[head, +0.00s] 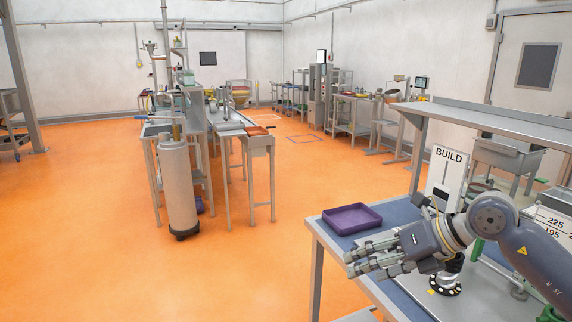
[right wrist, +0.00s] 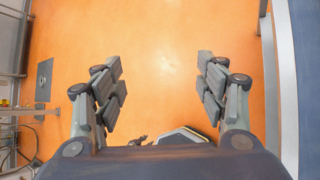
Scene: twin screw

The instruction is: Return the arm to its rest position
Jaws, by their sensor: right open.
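My right gripper (head: 372,257) reaches in from the right in the head view, above the blue-topped workbench, with its fingers pointing left. In the right wrist view its two fingers (right wrist: 160,85) are spread wide apart with nothing between them, only orange floor beyond. My right arm (head: 510,235) is bent and comes in from the lower right edge. My left gripper is not in view.
A purple tray (head: 351,219) lies empty on the workbench (head: 330,241), just behind the gripper. A BUILD sign (head: 447,172) and a metal shelf (head: 480,119) stand behind the arm. A black round fixture (head: 445,284) is below the wrist.

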